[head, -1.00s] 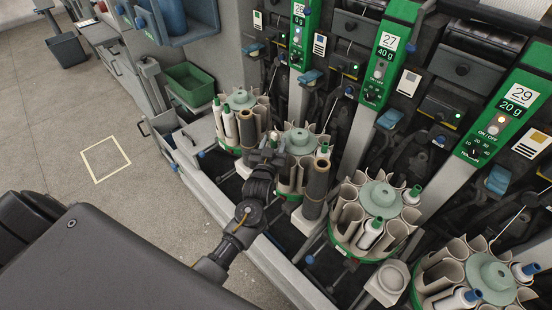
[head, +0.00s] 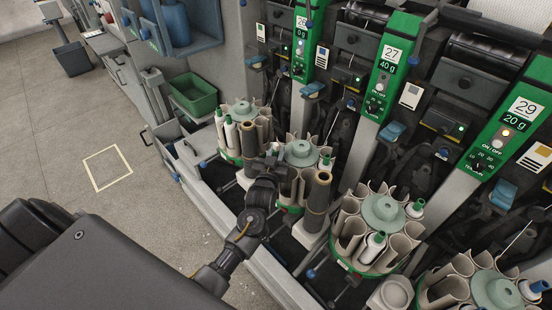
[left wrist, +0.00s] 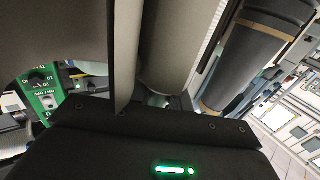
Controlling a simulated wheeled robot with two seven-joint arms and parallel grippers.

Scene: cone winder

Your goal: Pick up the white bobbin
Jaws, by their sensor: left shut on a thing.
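My left gripper (head: 270,162) is at the left side of the middle round magazine (head: 300,153), low among its cream tubes. It is shut on a slim thing there, which fits the white bobbin; the gripper and wrist hide nearly all of it. In the left wrist view pale tube walls (left wrist: 175,45) stand close in front of the gripper's dark body, and the fingertips are hidden. Another white bobbin with a green tip (head: 325,163) stands in the same magazine on the right. My right gripper is not in view.
More magazines stand left (head: 243,125) and right (head: 383,210). Green-fronted winder units rise behind. The floor (head: 150,215) at left is open.

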